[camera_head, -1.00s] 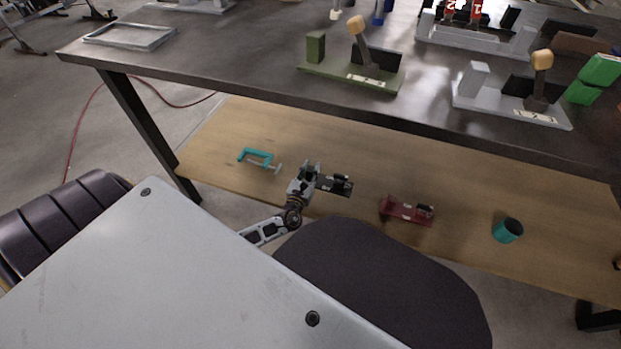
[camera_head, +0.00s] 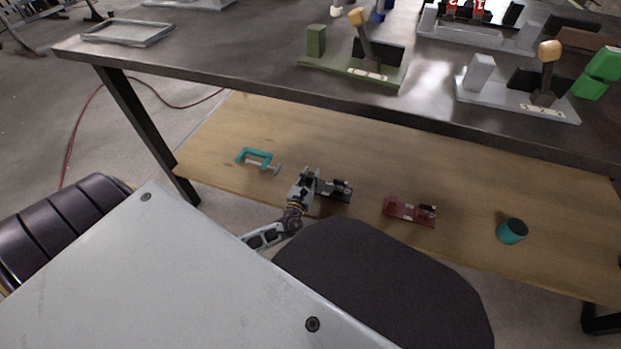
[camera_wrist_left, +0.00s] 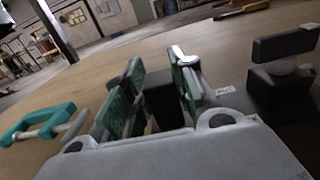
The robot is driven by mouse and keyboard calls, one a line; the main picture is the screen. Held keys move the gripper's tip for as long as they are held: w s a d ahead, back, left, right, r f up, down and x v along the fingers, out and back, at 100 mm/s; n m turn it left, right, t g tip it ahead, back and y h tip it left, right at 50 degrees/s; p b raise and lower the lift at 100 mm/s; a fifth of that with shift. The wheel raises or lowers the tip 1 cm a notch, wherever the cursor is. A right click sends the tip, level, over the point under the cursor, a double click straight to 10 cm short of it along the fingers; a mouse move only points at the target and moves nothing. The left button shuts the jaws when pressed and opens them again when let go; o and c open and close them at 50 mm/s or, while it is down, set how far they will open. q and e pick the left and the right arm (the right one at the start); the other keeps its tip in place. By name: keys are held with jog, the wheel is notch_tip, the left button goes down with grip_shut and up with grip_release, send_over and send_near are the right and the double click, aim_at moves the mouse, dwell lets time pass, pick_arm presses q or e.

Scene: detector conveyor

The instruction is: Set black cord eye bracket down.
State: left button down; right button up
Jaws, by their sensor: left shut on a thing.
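The black cord eye bracket (camera_head: 337,192) is at my left gripper (camera_head: 314,182), over the wooden lower shelf. In the left wrist view, the two green-padded fingers of my left gripper (camera_wrist_left: 158,98) are shut on a dark block of the bracket. More of the black bracket (camera_wrist_left: 280,85) extends to the right, with a small white label near the fingers. It is low at the shelf; I cannot tell whether its base fully touches the wood. My right gripper is in neither view.
On the lower shelf (camera_head: 230,128) are a teal clamp (camera_head: 257,157) to the left, a red bracket (camera_head: 408,211) to the right and a teal cup (camera_head: 511,231) farther right. The dark tabletop (camera_head: 240,70) overhangs the shelf. A dark seat (camera_head: 385,280) stands in front.

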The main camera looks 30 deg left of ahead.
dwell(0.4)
pick_arm(q)
jog(key=c, duration=1.2)
grip_release()
jog(key=shift+f, duration=0.15)
jog(key=shift+o, duration=0.2)
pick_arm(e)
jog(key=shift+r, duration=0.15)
pick_arm(q)
jog(key=shift+s, duration=0.1)
jog(key=shift+s+d+p, duration=0.15)
jog(key=shift+s+p, duration=0.15)
jog(key=shift+s, duration=0.35)
jog(key=p+v, duration=0.2)
jog(key=v, duration=0.7)
jog(key=shift+p, duration=0.3)
jog(key=shift+v, duration=0.75)
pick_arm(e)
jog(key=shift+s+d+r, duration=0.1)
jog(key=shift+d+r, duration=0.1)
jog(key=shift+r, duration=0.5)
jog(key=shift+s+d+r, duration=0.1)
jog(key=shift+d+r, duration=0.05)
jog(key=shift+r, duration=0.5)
